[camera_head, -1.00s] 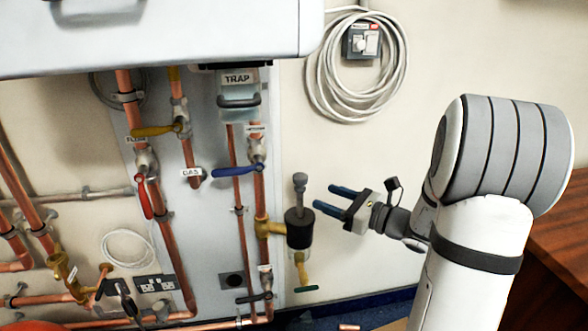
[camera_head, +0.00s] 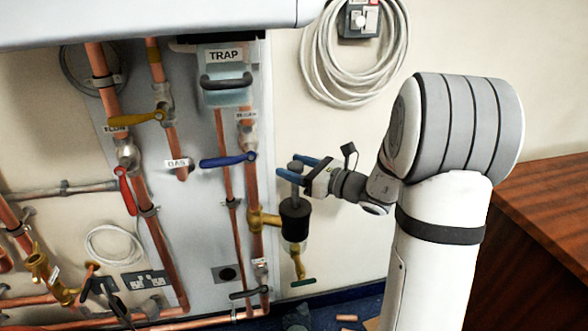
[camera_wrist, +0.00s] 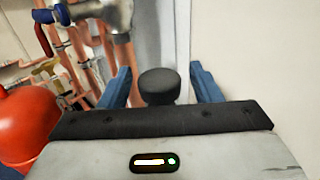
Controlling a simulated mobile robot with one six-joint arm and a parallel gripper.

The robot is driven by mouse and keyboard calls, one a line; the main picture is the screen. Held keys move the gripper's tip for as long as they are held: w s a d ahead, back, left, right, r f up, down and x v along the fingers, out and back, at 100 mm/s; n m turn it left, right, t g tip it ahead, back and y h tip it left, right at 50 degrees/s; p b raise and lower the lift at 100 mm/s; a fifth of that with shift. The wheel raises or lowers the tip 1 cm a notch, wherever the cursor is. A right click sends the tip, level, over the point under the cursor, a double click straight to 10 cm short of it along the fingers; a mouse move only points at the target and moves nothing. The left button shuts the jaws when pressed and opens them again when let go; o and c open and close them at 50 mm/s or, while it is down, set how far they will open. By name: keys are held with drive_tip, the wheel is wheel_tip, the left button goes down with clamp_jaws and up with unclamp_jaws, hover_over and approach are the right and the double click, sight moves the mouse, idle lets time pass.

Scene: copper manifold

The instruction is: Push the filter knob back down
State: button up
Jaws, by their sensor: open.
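The filter is a black cylinder (camera_head: 295,217) on a brass fitting, joined to a copper pipe. Its grey knob (camera_head: 295,168) stands up on a stem above the black body. In the wrist view the round dark knob top (camera_wrist: 159,84) sits between the two blue fingers, with gaps on both sides. My gripper (camera_head: 296,168) is open around the knob, coming from the right. In the wrist view my gripper (camera_wrist: 160,85) shows its fingers apart. The lower stem and filter body are hidden there behind my gripper's body.
A blue lever (camera_head: 228,160) and the TRAP box (camera_head: 224,85) are left of the filter. A red rounded object (camera_wrist: 28,122) shows at the wrist view's left. The wall right of the filter is bare.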

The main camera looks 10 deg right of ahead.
drive_tip(key=shift+f, duration=0.1)
clamp_jaws()
idle(0.5)
